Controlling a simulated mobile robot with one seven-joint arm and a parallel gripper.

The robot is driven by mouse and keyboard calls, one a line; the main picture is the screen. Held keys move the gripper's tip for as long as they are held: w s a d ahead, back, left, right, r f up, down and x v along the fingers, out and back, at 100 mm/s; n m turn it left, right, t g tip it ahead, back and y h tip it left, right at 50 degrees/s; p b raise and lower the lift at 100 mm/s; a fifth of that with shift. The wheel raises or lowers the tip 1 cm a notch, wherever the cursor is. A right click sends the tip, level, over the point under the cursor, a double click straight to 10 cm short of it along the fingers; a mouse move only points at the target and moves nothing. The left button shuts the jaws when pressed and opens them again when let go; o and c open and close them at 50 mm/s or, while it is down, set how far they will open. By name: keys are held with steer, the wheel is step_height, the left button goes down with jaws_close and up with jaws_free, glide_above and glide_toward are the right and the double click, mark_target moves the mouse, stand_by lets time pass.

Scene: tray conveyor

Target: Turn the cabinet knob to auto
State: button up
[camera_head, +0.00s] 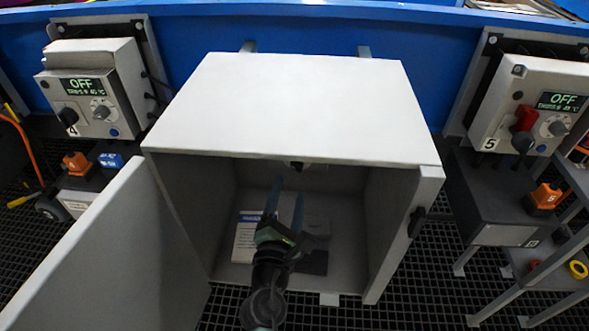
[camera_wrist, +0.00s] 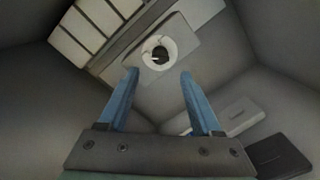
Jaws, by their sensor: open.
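The grey cabinet (camera_head: 290,105) stands in the middle of the head view with its door (camera_head: 120,260) swung open to the left. My gripper (camera_head: 286,205) reaches into the opening with its two blue fingers pointing inward. In the wrist view my gripper (camera_wrist: 159,75) is open and empty. The cabinet knob (camera_wrist: 160,53), a dark knob in a round white surround, sits on a grey plate inside the cabinet. It lies ahead of the fingertips, between them in the picture, and appears apart from them. I cannot read any knob labels or tell its setting.
Cabinet walls close in on both sides of my gripper. A row of pale blocks (camera_wrist: 95,25) is beside the knob plate, and a dark box (camera_wrist: 278,155) lies at lower right. Control boxes reading OFF stand left (camera_head: 95,90) and right (camera_head: 535,105) of the cabinet.

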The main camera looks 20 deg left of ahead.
mark_target(297, 165)
steer(key=b+x, duration=0.1)
steer(key=x, duration=0.6)
steer(key=shift+w, duration=0.15)
jaws_close()
